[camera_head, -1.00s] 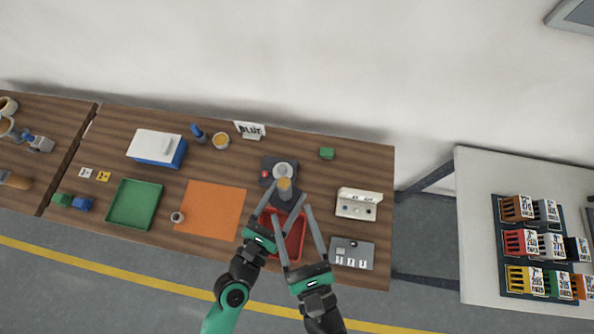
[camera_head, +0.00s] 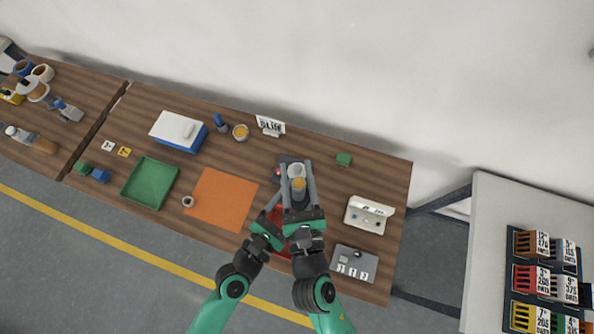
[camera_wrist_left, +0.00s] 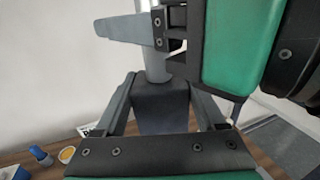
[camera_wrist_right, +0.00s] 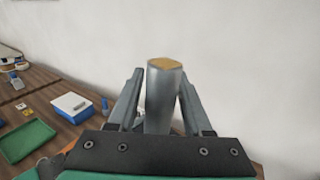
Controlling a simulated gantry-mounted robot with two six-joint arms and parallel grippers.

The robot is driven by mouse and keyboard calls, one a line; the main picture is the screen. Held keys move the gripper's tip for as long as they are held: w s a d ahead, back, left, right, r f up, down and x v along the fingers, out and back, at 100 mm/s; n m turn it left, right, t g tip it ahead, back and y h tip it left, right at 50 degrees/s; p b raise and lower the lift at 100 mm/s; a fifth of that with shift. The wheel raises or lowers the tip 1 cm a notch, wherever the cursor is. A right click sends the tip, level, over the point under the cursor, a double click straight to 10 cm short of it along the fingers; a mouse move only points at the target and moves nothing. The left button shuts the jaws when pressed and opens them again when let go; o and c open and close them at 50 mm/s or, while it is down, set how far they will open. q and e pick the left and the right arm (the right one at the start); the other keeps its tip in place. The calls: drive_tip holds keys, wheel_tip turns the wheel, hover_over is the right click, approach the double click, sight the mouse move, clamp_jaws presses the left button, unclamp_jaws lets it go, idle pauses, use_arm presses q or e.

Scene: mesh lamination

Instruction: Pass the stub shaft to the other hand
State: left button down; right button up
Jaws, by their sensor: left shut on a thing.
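The stub shaft (camera_head: 299,186) is a grey cylinder with a golden end face and a dark block at its lower end. It stands roughly upright in the air above the table. In the left wrist view, my left gripper (camera_wrist_left: 160,92) is shut on the dark block. My right gripper (camera_head: 297,170) has one finger on each side of the grey cylinder. The right wrist view shows the shaft (camera_wrist_right: 164,100) between these open fingers; contact is not clear. In the head view, my right gripper hides much of my left gripper and the dark block.
A red tray (camera_head: 279,243) lies under my grippers, partly hidden. A dark fixture (camera_head: 284,161) stands behind them. An orange mat (camera_head: 222,200) and green tray (camera_head: 150,184) lie left. A white panel box (camera_head: 367,215) and grey plate (camera_head: 354,262) lie right.

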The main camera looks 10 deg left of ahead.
use_arm(q)
drive_tip(key=shift+r, duration=0.1)
use_arm(e)
clamp_jaws()
idle(0.9)
